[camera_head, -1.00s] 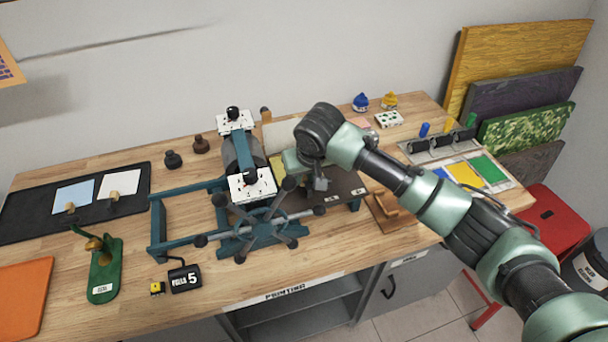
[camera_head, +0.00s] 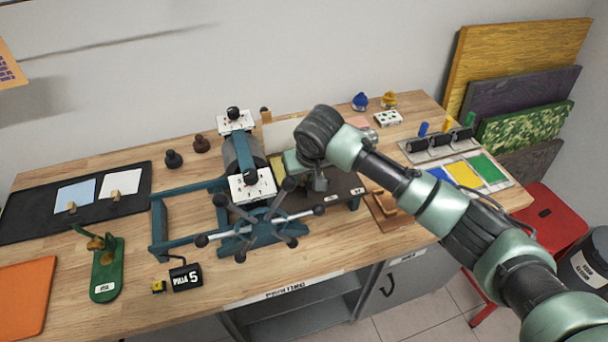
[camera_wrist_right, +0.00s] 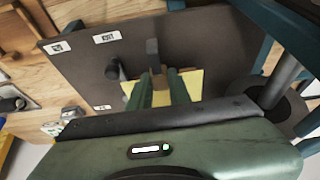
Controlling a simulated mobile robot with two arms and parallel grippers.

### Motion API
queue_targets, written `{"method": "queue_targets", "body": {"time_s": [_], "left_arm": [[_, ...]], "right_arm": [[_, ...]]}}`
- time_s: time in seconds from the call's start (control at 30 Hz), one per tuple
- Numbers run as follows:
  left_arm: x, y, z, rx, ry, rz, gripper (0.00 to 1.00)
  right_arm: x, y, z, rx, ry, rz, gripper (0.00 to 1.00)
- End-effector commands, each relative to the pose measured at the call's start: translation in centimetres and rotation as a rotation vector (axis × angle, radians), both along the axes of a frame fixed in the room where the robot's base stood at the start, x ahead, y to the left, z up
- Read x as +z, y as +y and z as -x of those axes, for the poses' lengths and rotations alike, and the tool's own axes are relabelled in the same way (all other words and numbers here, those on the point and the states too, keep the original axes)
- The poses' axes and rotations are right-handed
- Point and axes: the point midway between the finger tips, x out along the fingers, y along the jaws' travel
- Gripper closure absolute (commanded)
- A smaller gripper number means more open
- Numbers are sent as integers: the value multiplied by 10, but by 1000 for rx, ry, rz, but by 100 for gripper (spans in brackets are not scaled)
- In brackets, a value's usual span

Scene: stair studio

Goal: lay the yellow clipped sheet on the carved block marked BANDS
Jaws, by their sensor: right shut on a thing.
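The yellow clipped sheet (camera_wrist_right: 196,82) shows in the right wrist view, partly hidden behind my fingers, over the dark flat bed (camera_wrist_right: 85,75) of the press. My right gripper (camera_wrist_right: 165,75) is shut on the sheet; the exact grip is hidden. A dark upright piece and a round knob show just beyond the fingertips. In the head view my right wrist hides most of the sheet, above the bed (camera_head: 345,183) right of the roller. Small white labels on the bed are too small to read, so I cannot identify the block marked BANDS. My left gripper is out of view.
The press roller (camera_head: 240,155) and its spoked wheel (camera_head: 262,228) stand close on the left. Stacked wooden blocks (camera_head: 383,212) lie right of the bed.

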Motion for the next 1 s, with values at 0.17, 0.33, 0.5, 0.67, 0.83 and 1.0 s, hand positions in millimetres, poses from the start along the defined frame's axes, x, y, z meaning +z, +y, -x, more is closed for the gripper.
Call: {"method": "queue_targets", "body": {"time_s": [0.17,0.33,0.5,0.67,0.83,1.0], "left_arm": [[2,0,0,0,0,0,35],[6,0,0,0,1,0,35],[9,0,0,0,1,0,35],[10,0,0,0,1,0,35],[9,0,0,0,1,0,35],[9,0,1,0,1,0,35]], "right_arm": [[0,0,0,0,0,0,100],[0,0,0,0,1,0,100],[0,0,0,0,0,0,100],[-1,0,0,0,0,0,100],[-1,0,0,0,0,0,100],[-1,0,0,0,0,0,62]]}}
